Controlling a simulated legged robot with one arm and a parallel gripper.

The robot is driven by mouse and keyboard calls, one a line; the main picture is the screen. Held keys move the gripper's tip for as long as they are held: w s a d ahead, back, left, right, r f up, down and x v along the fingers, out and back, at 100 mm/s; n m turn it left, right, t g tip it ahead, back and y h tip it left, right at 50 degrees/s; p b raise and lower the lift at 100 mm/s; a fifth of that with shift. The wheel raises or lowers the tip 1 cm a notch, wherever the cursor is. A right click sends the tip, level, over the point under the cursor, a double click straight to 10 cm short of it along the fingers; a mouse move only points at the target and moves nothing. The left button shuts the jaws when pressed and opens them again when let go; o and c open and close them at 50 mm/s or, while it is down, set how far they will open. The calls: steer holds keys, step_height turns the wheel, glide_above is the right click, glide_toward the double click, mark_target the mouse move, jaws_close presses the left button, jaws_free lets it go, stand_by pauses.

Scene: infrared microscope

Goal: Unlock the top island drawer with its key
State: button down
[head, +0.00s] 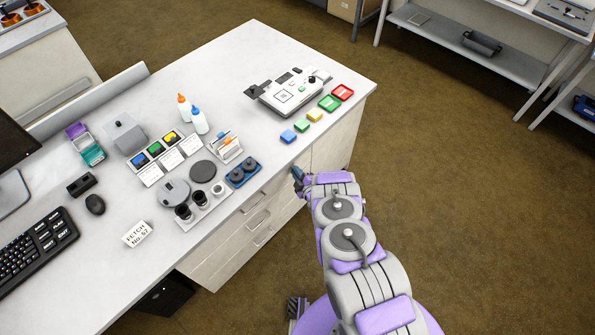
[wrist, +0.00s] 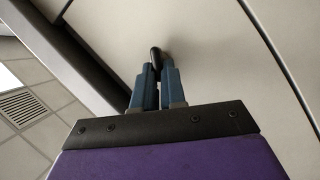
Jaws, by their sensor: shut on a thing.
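My gripper (wrist: 155,72) is shut on a small black-headed key (wrist: 155,54), which shows between and just past the two blue-grey fingertips. The key's far end is hidden, so I cannot tell whether it sits in a lock. Right in front of it is a pale panel (wrist: 215,60) of the island, with a dark seam to its right. In the head view my gripper (head: 297,178) is low beside the island's front, right of the drawers. The top drawer (head: 254,203) looks closed, with a bar handle. The key and any keyhole cannot be made out there.
The brown floor (head: 450,210) to the right is clear. A shelved bench (head: 475,55) stands at the back right.

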steer(key=shift+s+a+f+n+t+y+b, duration=0.15)
steer(key=shift+n+t+b, duration=0.3)
steer(key=shift+n+b, duration=0.45)
steer(key=shift+w+f+n+t+y+b, duration=0.15)
steer(key=shift+n+t+b, duration=0.25)
steer(key=shift+n+b, duration=0.5)
steer(key=shift+s+a+f+n+t+b, duration=0.2)
steer(key=shift+n+t+b, duration=0.25)
steer(key=shift+n+b, duration=0.45)
steer(key=shift+d, duration=0.1)
steer(key=c, duration=1.2)
jaws_free()
steer(key=shift+f, duration=0.15)
steer(key=v, duration=1.7)
